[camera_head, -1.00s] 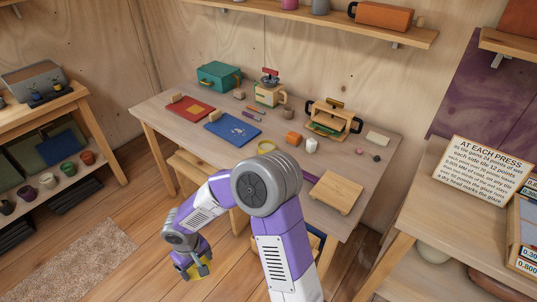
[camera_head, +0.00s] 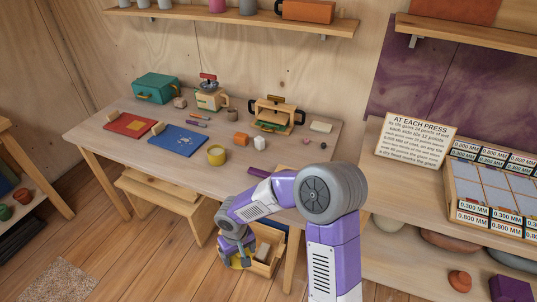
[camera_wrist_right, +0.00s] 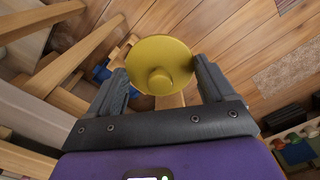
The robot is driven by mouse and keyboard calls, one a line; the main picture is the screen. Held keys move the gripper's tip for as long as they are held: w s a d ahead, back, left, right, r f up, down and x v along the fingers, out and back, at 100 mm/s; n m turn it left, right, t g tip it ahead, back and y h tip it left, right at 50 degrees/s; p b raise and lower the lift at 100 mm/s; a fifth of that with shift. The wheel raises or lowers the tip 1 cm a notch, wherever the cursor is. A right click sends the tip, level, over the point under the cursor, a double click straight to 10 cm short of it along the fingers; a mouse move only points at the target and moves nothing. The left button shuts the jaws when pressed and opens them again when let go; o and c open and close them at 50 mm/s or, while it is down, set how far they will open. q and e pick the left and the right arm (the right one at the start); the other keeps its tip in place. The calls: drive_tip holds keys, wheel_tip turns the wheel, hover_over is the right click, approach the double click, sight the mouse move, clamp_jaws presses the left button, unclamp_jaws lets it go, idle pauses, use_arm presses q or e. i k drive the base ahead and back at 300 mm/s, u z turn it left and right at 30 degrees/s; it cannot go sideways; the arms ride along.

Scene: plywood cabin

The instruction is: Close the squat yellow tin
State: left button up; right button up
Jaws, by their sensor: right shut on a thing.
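The squat yellow tin (camera_head: 216,158) stands upright on the wooden table. Its top looks open, with a pale rim; its inside is too small to make out. My right gripper (camera_head: 238,258) is low in front of the table, below and apart from the tin. In the right wrist view, a round yellow lid (camera_wrist_right: 150,50) with a knob in its middle sits between the fingers of my right gripper (camera_wrist_right: 162,80), which is shut on it. My left gripper is not in view.
A stool (camera_head: 165,195) and an open wooden box (camera_head: 266,262) are below the table.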

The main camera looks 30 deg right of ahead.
sight(216, 153)
drive_tip(key=z, duration=0.65)
